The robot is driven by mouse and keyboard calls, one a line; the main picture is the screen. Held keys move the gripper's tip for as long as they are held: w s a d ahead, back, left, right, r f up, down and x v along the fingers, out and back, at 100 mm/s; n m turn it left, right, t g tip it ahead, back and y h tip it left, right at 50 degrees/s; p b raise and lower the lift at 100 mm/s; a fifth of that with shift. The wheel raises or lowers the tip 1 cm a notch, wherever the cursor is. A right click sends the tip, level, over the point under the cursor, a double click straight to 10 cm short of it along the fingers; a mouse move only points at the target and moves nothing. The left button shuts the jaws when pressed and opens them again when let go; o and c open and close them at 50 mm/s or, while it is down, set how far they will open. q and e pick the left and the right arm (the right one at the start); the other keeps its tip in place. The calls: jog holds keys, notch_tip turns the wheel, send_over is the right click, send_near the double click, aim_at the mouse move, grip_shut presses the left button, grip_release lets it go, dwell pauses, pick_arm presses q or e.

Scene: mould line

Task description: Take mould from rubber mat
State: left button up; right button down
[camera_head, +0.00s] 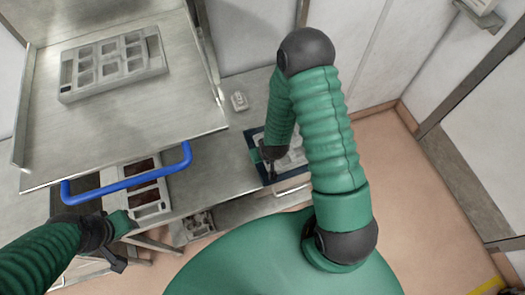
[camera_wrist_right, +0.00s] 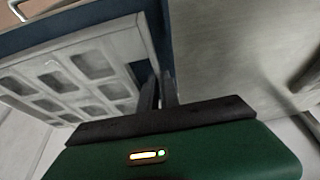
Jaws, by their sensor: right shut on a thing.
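A pale grey mould (camera_head: 294,153) with several square cavities lies at the dark blue rubber mat (camera_head: 293,184) on the steel bench, partly hidden by my right arm. In the right wrist view the mould (camera_wrist_right: 75,75) fills the left side, with the mat (camera_wrist_right: 60,27) along its far edge. My right gripper (camera_head: 270,168) is at the mould's left side; its fingers (camera_wrist_right: 160,88) are close together at the mould's edge, shut on it. My left gripper (camera_head: 132,225) is by a second mould at the left; its fingers are too small to read.
A tilted steel lid (camera_head: 120,120) with a blue handle (camera_head: 130,178) carries another grey mould (camera_head: 112,62). Below it is a mould with dark red-brown filling (camera_head: 146,198). A small pale object (camera_head: 239,100) lies on the bench.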

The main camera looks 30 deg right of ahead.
jog(key=s+a, duration=0.1)
jog(key=s+a+b, duration=0.1)
jog(key=s, duration=0.1)
jog(key=s+a+b, duration=0.1)
jog(key=s, duration=0.1)
jog(key=shift+s+a+r, duration=0.1)
jog(key=s+a+r+p, duration=0.1)
jog(key=p, duration=0.2)
jog(key=shift+s+r, duration=0.3)
jog(key=shift+s, duration=0.05)
jog(key=s+a+r+p, duration=0.3)
jog(key=s+p, duration=0.1)
jog(key=p, duration=0.5)
jog(key=shift+s+r, duration=0.3)
jog(key=shift+s, duration=0.1)
